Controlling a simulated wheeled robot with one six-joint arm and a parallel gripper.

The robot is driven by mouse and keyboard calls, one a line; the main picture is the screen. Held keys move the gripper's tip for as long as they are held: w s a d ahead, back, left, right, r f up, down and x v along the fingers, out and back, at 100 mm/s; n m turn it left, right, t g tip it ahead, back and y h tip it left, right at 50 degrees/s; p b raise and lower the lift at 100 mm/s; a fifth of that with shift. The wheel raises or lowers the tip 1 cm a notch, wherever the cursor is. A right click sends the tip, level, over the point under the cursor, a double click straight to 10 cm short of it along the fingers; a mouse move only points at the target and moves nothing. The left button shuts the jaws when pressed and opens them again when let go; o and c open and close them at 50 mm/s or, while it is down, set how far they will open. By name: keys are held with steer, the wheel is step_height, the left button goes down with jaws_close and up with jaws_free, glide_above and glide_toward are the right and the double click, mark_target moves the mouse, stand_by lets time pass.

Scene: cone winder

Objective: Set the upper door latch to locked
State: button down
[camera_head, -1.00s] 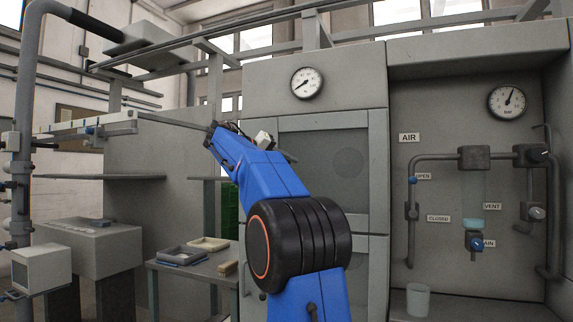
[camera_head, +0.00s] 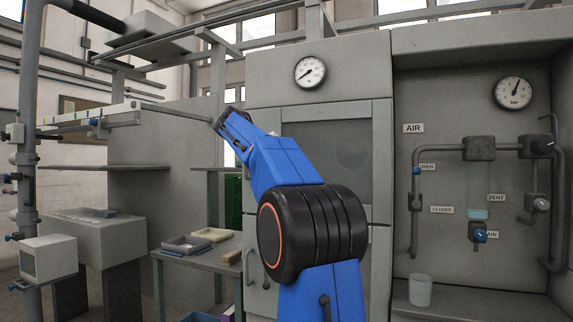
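The upper door (camera_head: 340,135) is a grey framed panel with a darker inset, on the cabinet under a round gauge. It looks closed. I cannot make out its latch; my blue arm covers the door's left and lower parts. A lower door (camera_head: 380,265) sits beneath it, with a handle (camera_head: 249,266) at its left edge, partly behind my arm. My arm rises in front of the cabinet and leans up and left, its far end beside the upper door's left edge. My gripper is not visible past that end, so its fingers and hold cannot be seen.
To the right is an air panel with pipes, valves, a gauge (camera_head: 514,92) and a cup (camera_head: 420,290) on its ledge. At left stand a small table (camera_head: 175,258) with trays and a grey bench unit (camera_head: 95,238). A long rail (camera_head: 85,119) crosses the upper left.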

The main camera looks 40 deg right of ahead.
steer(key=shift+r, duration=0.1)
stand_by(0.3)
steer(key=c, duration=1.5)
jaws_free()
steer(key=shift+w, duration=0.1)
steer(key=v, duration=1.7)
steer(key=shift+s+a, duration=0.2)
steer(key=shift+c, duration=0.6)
